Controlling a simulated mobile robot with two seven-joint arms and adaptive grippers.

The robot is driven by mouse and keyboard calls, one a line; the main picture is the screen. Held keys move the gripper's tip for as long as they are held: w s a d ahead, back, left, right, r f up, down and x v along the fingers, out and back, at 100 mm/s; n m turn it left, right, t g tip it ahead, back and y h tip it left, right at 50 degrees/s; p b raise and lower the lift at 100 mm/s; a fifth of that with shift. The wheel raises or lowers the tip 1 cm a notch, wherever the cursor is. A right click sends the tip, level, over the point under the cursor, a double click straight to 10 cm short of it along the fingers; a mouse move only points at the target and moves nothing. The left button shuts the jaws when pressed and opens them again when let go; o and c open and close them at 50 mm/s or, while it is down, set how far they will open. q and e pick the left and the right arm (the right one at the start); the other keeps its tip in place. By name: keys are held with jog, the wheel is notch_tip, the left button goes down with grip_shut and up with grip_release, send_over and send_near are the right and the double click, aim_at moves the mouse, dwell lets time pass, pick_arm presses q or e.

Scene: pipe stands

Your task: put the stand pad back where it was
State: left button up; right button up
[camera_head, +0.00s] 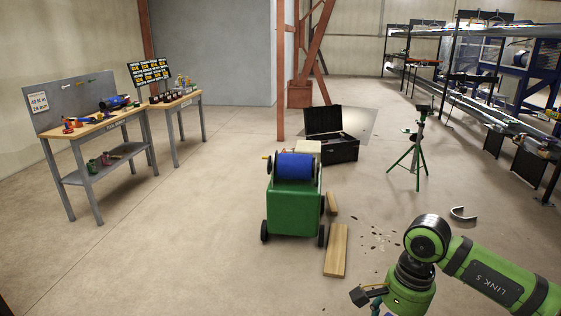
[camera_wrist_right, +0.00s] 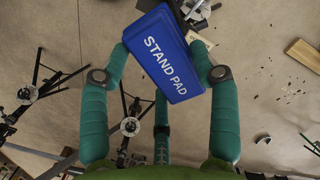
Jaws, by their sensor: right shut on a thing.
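The stand pad (camera_wrist_right: 168,55) is a blue block with white "STAND PAD" lettering in the right wrist view. My right gripper (camera_wrist_right: 162,60) is shut on it, with teal fingers on both sides, and the pad is tilted. In the head view my right gripper (camera_head: 372,296) is low at the bottom, right of centre; a small dark piece shows there, and I cannot tell if it is the pad. A green tripod pipe stand (camera_head: 417,150) stands on the floor at the right. Stands (camera_wrist_right: 130,126) with dark legs show below in the right wrist view. My left gripper is out of view.
A green wheeled cart (camera_head: 294,208) with a blue drum stands mid-floor, with wooden planks (camera_head: 336,250) beside it. An open black case (camera_head: 340,150) lies behind. A curved metal piece (camera_head: 463,214) is on the floor. Workbenches (camera_head: 95,129) are left; racks (camera_head: 490,110) are right.

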jog(key=s+a+r+n+h, duration=0.1)
jog(key=s+n, duration=0.4)
jog(key=n, duration=0.5)
jog(key=shift+s+a+r+g, duration=0.4)
jog(key=shift+a+r, duration=0.5)
jog(key=shift+a, duration=0.35)
